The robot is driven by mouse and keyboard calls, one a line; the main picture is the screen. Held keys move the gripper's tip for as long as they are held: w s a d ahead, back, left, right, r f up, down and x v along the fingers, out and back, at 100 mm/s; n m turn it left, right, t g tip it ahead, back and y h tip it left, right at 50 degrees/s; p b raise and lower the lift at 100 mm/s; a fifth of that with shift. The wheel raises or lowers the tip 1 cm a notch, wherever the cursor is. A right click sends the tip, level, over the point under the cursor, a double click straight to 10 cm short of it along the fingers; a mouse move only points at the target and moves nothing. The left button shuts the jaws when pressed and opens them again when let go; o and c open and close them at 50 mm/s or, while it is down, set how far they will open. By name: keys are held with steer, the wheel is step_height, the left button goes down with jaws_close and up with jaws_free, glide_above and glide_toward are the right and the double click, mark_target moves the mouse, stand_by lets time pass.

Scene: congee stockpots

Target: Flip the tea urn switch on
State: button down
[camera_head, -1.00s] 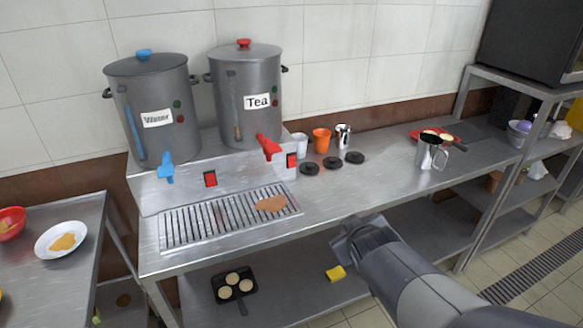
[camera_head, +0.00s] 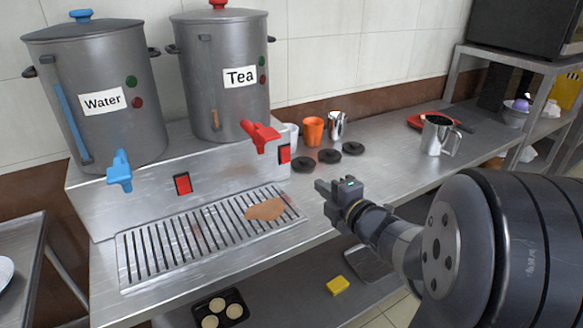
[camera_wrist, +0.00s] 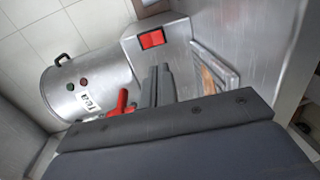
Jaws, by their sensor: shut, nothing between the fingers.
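The tea urn (camera_head: 222,95) is a grey metal pot labelled "Tea", with a red tap (camera_head: 260,136). A red rocker switch (camera_head: 284,154) sits right of that tap on the metal front panel. I cannot tell which way it is tilted. My gripper (camera_head: 326,192) is shut and empty, in front of and right of this switch, apart from it. In the wrist view, the shut fingers (camera_wrist: 157,86) point toward the panel. The red switch (camera_wrist: 151,39) shows above them, and the red tap (camera_wrist: 121,103) and tea urn (camera_wrist: 85,85) to their left.
The water urn (camera_head: 95,100) has a blue tap (camera_head: 120,172) and another red switch (camera_head: 183,184). A drip grate (camera_head: 150,245) with a flat brown piece (camera_head: 264,209) lies in front. Cups (camera_head: 313,131), black discs (camera_head: 329,156) and a metal jug (camera_head: 436,134) stand right.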

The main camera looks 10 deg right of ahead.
mark_target(287, 162)
steer(key=x, duration=1.4)
steer(key=shift+f+b, duration=0.1)
steer(key=shift+b, duration=0.2)
